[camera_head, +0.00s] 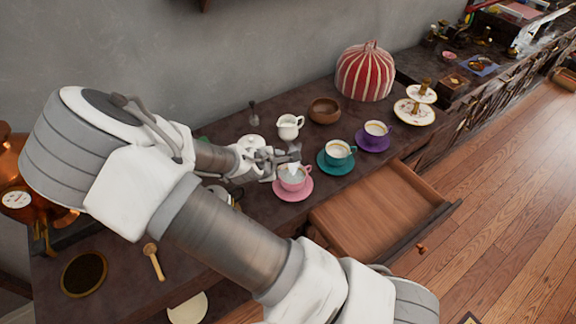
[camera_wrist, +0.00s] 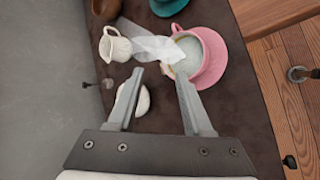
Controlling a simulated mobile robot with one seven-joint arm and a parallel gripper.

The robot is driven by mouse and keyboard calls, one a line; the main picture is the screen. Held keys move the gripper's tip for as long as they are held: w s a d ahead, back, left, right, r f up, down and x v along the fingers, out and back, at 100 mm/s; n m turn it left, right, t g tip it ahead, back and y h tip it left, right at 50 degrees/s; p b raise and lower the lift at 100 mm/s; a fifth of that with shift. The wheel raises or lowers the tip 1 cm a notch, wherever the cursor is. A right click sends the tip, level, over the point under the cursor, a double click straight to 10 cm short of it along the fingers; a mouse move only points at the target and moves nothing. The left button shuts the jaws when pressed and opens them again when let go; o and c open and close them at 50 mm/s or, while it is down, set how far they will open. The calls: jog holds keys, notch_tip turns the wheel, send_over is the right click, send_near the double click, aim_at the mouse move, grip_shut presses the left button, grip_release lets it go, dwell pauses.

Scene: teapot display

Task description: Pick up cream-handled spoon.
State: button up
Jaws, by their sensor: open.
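A small tan spoon-like thing (camera_head: 154,262) lies on the dark counter at the lower left of the head view. It is the only spoon-like shape I can make out; I cannot tell whether its handle is cream. My gripper (camera_head: 281,156) is far from it, up and to the right, just above and beside the pink cup (camera_head: 292,177). In the wrist view my gripper (camera_wrist: 160,73) has its fingers spread with nothing held between them. The pink cup (camera_wrist: 197,52) and a translucent white piece (camera_wrist: 155,48) are beyond the fingertips. No spoon shows in the wrist view.
A white jug (camera_head: 289,127), teal cup (camera_head: 336,152), purple cup (camera_head: 375,131) and wooden bowl (camera_head: 324,110) stand close by. A red-striped cosy (camera_head: 364,72) is behind. An open drawer (camera_head: 375,207) juts out in front. A dark round dish (camera_head: 84,274) lies near the tan spoon.

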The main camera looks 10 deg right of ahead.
jog(key=shift+d+b+x, duration=0.15)
jog(key=shift+b+x, duration=0.1)
jog(key=shift+x, duration=1.9)
jog(key=shift+d+b+x, duration=0.2)
jog(key=shift+x, duration=1.95)
jog(key=shift+s+r, duration=0.1)
grip_shut()
